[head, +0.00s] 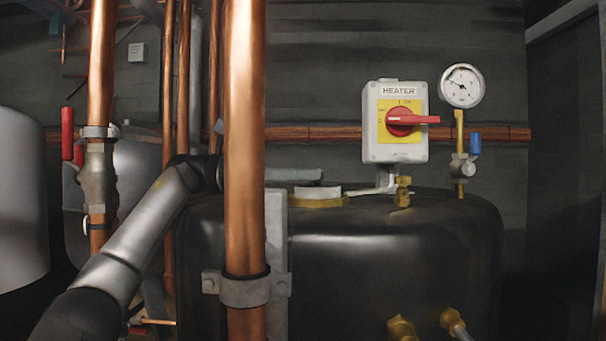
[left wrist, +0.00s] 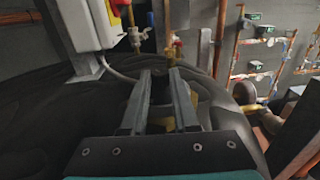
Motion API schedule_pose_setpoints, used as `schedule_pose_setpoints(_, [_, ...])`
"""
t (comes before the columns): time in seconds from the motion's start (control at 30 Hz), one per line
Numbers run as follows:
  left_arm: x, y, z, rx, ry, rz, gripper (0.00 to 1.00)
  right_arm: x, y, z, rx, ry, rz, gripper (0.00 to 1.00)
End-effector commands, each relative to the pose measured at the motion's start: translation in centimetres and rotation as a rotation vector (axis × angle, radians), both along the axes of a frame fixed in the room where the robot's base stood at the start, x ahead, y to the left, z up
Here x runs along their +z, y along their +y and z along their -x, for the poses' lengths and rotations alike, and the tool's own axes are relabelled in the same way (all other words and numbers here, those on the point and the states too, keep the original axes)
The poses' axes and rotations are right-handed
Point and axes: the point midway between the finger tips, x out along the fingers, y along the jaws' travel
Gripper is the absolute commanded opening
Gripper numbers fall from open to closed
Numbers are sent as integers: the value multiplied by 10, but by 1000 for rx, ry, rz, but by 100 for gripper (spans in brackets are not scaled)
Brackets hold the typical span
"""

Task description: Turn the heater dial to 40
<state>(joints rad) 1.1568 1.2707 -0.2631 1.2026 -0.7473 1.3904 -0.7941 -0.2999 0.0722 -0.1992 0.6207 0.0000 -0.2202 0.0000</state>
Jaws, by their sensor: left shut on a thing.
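The heater dial is a red handle (head: 412,120) on a yellow plate of the pale grey box marked HEATER (head: 395,155). Its handle points right, level. The red dial (left wrist: 121,3) is partly cut off at the top of the left wrist view. My left arm passes behind the thick copper pipe. My left gripper (head: 305,183) shows partly to its right, over the black tank, left of and lower than the dial, not touching it. In the left wrist view its fingers (left wrist: 162,85) are around a brass fitting (left wrist: 160,125); contact is hard to see. My right gripper is not in view.
A copper pipe (head: 245,150) stands upright in front of my arm. The black tank (head: 390,270) has brass fittings (head: 402,192) on top. A round gauge (head: 462,86) and blue-handled valve (head: 474,144) are right of the heater box. Space before the dial looks clear.

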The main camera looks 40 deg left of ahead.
Motion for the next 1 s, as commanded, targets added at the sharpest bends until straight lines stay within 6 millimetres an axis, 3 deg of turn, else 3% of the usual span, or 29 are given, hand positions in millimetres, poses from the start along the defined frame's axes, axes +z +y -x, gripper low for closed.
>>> schedule_pose_setpoints(0.17, [0, 1, 0, 2, -1, 1, 0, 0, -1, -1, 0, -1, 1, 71])
schedule_pose_setpoints(0.67, [-1, 0, 1, 26, -2, -1, 0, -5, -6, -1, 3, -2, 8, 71])
schedule_pose_setpoints(1.0, [-4, -4, 5, 216, -5, -7, 0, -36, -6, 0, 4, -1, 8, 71])
